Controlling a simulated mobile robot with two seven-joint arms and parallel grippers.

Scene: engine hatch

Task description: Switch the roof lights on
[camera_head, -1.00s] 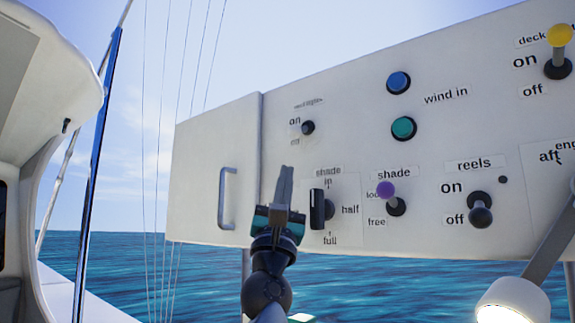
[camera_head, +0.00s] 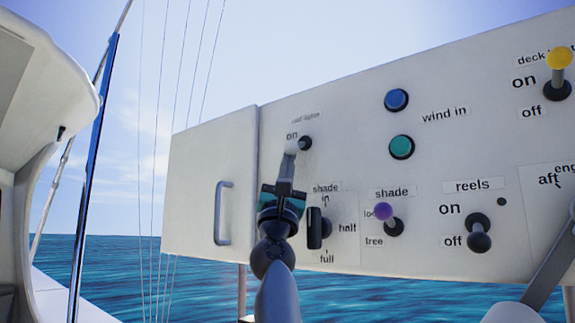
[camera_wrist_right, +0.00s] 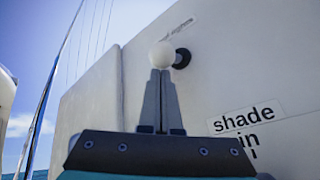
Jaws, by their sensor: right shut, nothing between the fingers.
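The roof lights switch (camera_head: 305,143) is on the white panel, a dark round base beside an "on" label, under a small blurred label reading roughly "roof lights". In the right wrist view its white ball knob (camera_wrist_right: 161,54) stands out left of the dark base (camera_wrist_right: 182,58). My right gripper (camera_head: 291,153) is shut and empty, pointing up, with its tips at the switch. In the right wrist view the fingertips (camera_wrist_right: 160,76) are just below the knob; I cannot tell whether they touch. In the head view the tips hide the "off" label and mostly cover the knob. My left gripper is not in view.
The black shade knob (camera_head: 314,228) is close right of my right gripper. The purple shade lever (camera_head: 384,212), reels switch (camera_head: 479,236) and blue (camera_head: 396,100) and green (camera_head: 401,146) buttons are further right. A hatch handle (camera_head: 222,213) is left.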

